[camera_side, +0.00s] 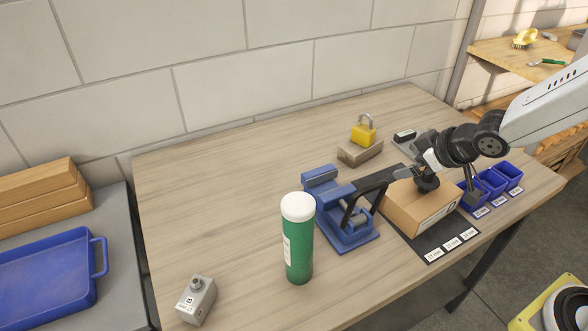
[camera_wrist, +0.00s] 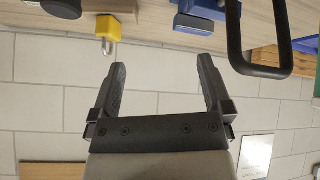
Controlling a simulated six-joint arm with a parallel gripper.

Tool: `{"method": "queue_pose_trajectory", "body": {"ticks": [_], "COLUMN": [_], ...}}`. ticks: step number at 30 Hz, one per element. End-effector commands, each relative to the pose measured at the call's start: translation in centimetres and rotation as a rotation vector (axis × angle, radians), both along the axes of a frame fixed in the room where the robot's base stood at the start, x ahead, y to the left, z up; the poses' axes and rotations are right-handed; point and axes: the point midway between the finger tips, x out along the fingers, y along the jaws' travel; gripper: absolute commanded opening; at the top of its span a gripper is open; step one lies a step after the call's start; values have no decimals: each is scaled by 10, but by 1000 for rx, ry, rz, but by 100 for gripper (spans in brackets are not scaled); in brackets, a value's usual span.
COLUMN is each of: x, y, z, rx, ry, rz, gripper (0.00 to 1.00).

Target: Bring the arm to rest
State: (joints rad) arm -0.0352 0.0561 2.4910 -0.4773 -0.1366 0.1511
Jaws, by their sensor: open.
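My gripper (camera_wrist: 160,64) is open, with nothing between its two dark fingers in the wrist view. The wrist view is upside down and looks past the fingertips to the tiled wall. In the side view my arm reaches in from the right, and its wrist hangs over the cardboard box (camera_side: 412,212). The gripper's fingers are hard to make out there among the dark arm parts.
A yellow padlock (camera_side: 363,131) stands on a block; it also shows in the wrist view (camera_wrist: 109,26). A blue vise (camera_side: 345,236), a green white-capped bottle (camera_side: 298,250) and blue bins (camera_side: 492,183) stand near the arm. The table's left half (camera_side: 205,205) is mostly clear.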

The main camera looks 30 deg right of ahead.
Motion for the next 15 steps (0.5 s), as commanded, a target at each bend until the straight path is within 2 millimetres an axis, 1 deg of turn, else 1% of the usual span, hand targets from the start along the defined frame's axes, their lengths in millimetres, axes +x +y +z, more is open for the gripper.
{"method": "queue_pose_trajectory", "body": {"ticks": [1, 3, 6, 10, 12, 15], "x": [-8, -22, -44, -71, -82, -92], "y": [-7, -16, -24, -27, -26, -25], "z": [-5, -13, -24, -33, -36, -39], "rx": [-3, -3, 12, 44, 60, 77], "ry": [47, 125, 241, 371, 423, 472], "rz": [-48, -116, -204, -288, -317, -343], "gripper": [100, 100, 100, 100, 100, 100]}}
